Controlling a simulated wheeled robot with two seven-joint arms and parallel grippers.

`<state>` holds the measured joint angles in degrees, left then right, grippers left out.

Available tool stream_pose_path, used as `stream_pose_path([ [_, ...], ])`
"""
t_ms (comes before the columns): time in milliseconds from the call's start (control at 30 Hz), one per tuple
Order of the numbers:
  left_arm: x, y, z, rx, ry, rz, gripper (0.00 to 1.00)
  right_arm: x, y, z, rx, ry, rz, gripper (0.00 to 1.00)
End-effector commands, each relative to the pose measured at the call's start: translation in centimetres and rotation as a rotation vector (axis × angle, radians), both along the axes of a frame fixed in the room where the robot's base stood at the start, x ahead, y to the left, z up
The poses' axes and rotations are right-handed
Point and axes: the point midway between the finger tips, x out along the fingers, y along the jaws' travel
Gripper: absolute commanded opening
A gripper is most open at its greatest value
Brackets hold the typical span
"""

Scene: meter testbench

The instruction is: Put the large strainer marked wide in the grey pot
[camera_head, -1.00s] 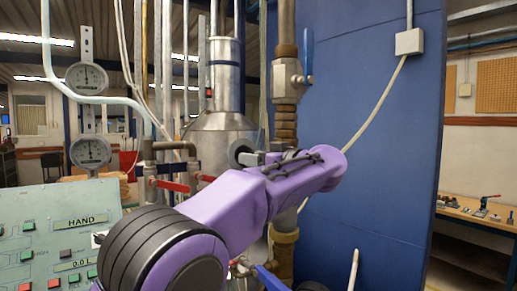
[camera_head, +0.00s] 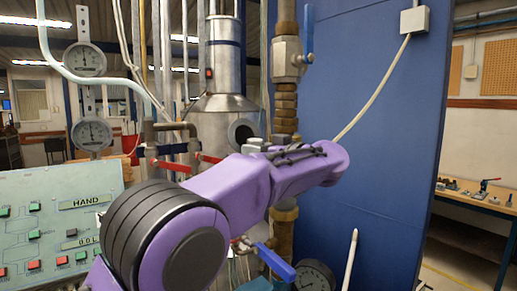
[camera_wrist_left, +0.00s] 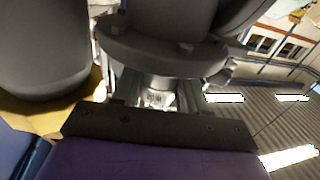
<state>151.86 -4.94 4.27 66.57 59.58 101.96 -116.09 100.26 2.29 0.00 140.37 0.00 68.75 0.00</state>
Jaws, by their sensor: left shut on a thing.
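My left arm (camera_head: 235,190) comes in from the left of the head view and reaches across the middle. The fingers do not show clearly there. In the left wrist view my left gripper (camera_wrist_left: 157,92) is shut on a small pale piece (camera_wrist_left: 153,99) with dark marks, too small to read. Large dark grey rounded shapes fill the upper part of that view, and I cannot tell what they are. I cannot make out a strainer marked wide or a grey pot in either view. My right gripper is not in view.
A control panel (camera_head: 40,225) stands at the lower left, with two dial gauges (camera_head: 92,134) above it. A metal vessel (camera_head: 223,85) and pipes with a blue-handled valve (camera_head: 277,262) stand close behind my arm. A blue wall panel (camera_head: 385,160) is at right; a workbench (camera_head: 470,207) is beyond.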

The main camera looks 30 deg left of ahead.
Motion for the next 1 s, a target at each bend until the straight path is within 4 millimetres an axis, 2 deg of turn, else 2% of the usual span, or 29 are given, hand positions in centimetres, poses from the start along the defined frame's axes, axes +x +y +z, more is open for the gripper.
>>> stream_pose_path([
  [33,0.1,0.1,-1.4,-0.018,0.015,0.006,0.00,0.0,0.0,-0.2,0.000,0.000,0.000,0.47],
  [967,0.1,0.1,-2.9,-0.021,0.014,0.007,0.00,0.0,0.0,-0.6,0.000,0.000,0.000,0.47],
  [1000,0.1,0.1,-2.9,-0.021,0.014,0.007,0.46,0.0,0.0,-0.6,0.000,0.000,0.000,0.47],
])
